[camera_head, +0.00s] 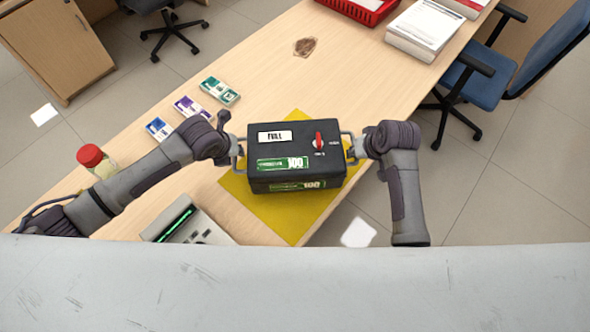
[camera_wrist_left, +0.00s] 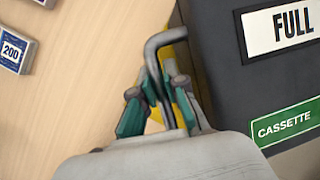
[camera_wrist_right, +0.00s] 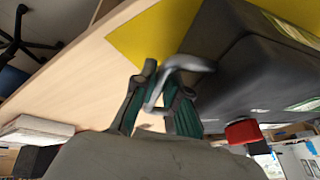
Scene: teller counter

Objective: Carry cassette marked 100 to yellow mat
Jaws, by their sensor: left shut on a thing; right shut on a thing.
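The black cassette (camera_head: 295,150) bears a white FULL label, a red knob and green labels marked 100. It is over the yellow mat (camera_head: 292,215) in the head view; I cannot tell whether it touches the mat. My left gripper (camera_head: 236,150) is shut on the cassette's left handle (camera_wrist_left: 165,75). My right gripper (camera_head: 357,150) is shut on its right handle (camera_wrist_right: 180,70). The cassette also shows in the left wrist view (camera_wrist_left: 225,85) and the right wrist view (camera_wrist_right: 255,75). It hides the middle of the mat.
Banknote bundles in blue (camera_head: 158,128), purple (camera_head: 187,107) and teal (camera_head: 220,91) lie left of the mat. A red tray (camera_head: 355,8) and paper stack (camera_head: 425,28) lie far back.

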